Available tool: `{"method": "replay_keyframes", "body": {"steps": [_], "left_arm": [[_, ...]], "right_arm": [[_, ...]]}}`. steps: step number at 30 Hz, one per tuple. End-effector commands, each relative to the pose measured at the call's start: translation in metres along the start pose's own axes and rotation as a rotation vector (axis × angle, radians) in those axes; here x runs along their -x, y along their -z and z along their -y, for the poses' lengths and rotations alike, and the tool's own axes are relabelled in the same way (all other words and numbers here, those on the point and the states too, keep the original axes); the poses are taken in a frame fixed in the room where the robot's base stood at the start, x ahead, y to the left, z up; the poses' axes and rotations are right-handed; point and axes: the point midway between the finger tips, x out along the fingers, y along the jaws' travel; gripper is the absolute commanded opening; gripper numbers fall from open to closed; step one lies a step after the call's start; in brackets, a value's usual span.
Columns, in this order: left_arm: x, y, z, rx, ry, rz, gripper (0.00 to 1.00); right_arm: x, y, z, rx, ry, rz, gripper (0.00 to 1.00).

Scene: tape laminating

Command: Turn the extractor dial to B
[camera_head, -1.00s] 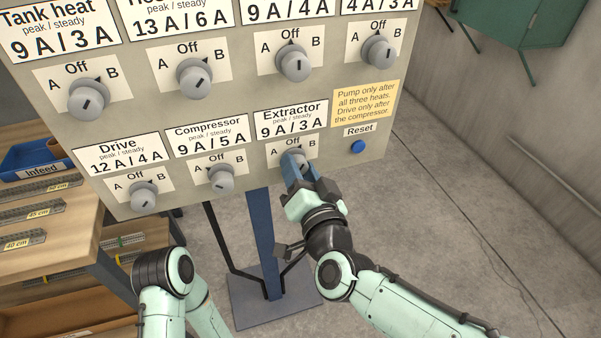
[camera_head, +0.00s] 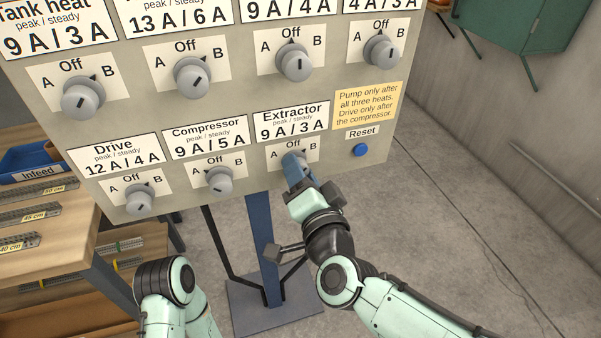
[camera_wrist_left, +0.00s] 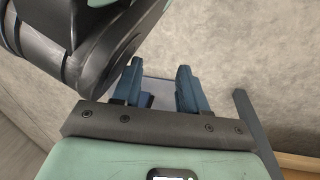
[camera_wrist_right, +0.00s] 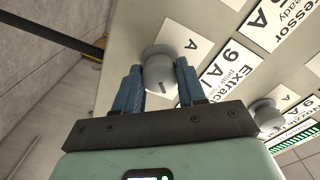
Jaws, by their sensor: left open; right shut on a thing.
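The extractor dial (camera_head: 301,157) is a grey knob on a white plate marked A, Off and B, low on the panel (camera_head: 240,120). My right gripper (camera_head: 293,164) is at this dial, its blue fingers covering part of it. In the right wrist view the dial (camera_wrist_right: 160,72) sits between the fingertips, and the gripper is shut on it. The dial's pointer direction is hard to tell behind the fingers. My left gripper (camera_wrist_left: 160,75) is open and empty in the left wrist view, over the floor; in the head view only its arm shows.
The compressor dial (camera_head: 219,182) and drive dial (camera_head: 139,199) are left of the extractor dial. A blue Reset button (camera_head: 361,150) is to its right, under a yellow note (camera_head: 367,106). A wooden bench (camera_head: 70,240) stands at left. Floor at right is clear.

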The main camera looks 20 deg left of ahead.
Motion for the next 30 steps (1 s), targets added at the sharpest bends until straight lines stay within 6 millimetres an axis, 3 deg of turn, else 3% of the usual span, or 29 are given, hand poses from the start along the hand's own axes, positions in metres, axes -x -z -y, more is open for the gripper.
{"method": "replay_keyframes", "body": {"steps": [1, 2, 3, 4, 13, 17, 30], "left_arm": [[0.000, 0.000, 0.000, 0.000, 0.000, 0.000, 0.43], [0.000, 0.000, 0.000, 0.000, 0.000, 0.000, 0.43], [0.000, 0.000, 0.000, 0.000, 0.000, 0.000, 0.43], [0.000, 0.000, 0.000, 0.000, 0.000, 0.000, 0.43], [0.000, 0.000, 0.000, -0.001, -0.001, -0.001, 0.43], [0.002, 0.002, -0.002, -0.002, -0.003, -0.006, 0.43], [0.014, 0.016, -0.015, -0.016, -0.027, -0.058, 0.43]], "right_arm": [[0.000, -0.001, 0.000, 0.000, -0.001, 0.002, 0.09], [0.000, -0.001, 0.000, 0.000, -0.001, 0.002, 0.50], [0.000, -0.001, 0.000, 0.000, -0.001, 0.002, 0.63], [0.000, -0.001, 0.000, 0.000, -0.001, 0.001, 0.66], [0.001, 0.000, 0.000, 0.001, 0.000, 0.000, 0.66], [0.013, 0.001, 0.001, 0.002, 0.001, -0.001, 0.66], [0.106, 0.001, 0.001, 0.002, 0.001, -0.001, 0.66]]}}
